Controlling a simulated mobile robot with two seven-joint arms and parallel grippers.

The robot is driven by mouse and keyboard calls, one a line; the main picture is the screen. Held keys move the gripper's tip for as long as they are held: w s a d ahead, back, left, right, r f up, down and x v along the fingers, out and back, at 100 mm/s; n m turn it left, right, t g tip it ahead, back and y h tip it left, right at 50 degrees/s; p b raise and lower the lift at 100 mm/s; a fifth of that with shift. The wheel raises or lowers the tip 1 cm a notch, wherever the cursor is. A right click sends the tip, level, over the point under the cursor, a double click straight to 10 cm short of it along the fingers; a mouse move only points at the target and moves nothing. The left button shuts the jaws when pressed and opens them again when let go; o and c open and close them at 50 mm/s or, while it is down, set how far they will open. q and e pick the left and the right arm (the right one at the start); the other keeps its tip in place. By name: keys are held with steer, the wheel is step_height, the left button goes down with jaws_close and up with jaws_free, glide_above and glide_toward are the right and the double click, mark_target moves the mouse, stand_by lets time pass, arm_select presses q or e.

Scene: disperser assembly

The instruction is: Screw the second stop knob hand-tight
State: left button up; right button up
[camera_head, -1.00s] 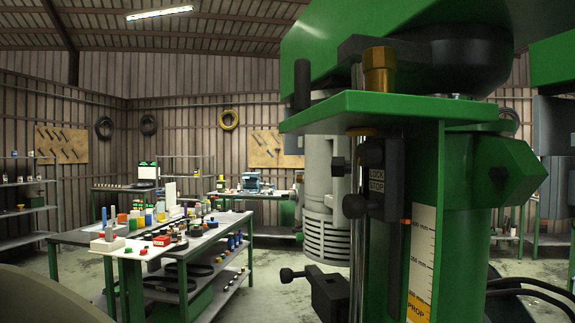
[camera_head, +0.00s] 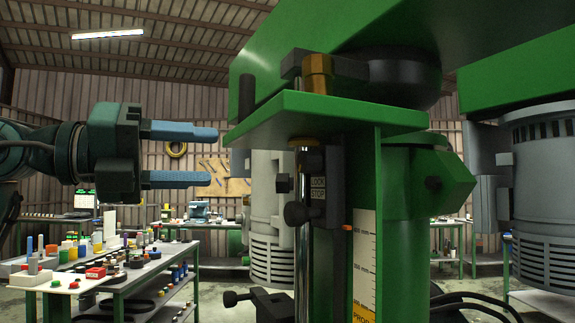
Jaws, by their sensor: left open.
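The green disperser stand (camera_head: 405,240) fills the right half. A black block marked LOCK STOP (camera_head: 318,188) sits on its vertical rod under the green top plate (camera_head: 325,110). Two black knobs stick out of this block to the left, an upper small one (camera_head: 283,183) and a lower larger one (camera_head: 295,213). Another black knob (camera_head: 231,298) is on a lower clamp block (camera_head: 272,305). I cannot tell which is the second stop knob. My left gripper (camera_head: 214,157) is open and empty, its blue fingers level, left of the upper knob and apart from it. My right gripper is out of view.
A grey motor cylinder (camera_head: 268,225) stands behind the rod. A brass fitting (camera_head: 317,73) rises above the top plate. A workbench (camera_head: 130,285) with many small coloured parts stands at left. Black cables (camera_head: 470,300) curve at lower right.

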mark_target(301, 161)
arm_select(q)
steer(key=p+x, duration=0.3)
steer(key=x, duration=0.8)
steer(key=shift+w+d, duration=0.15)
steer(key=shift+d, duration=0.15)
steer(key=shift+w+d, duration=0.3)
steer(key=shift+d, duration=0.3)
steer(key=shift+c, duration=0.2)
steer(key=c, duration=0.9)
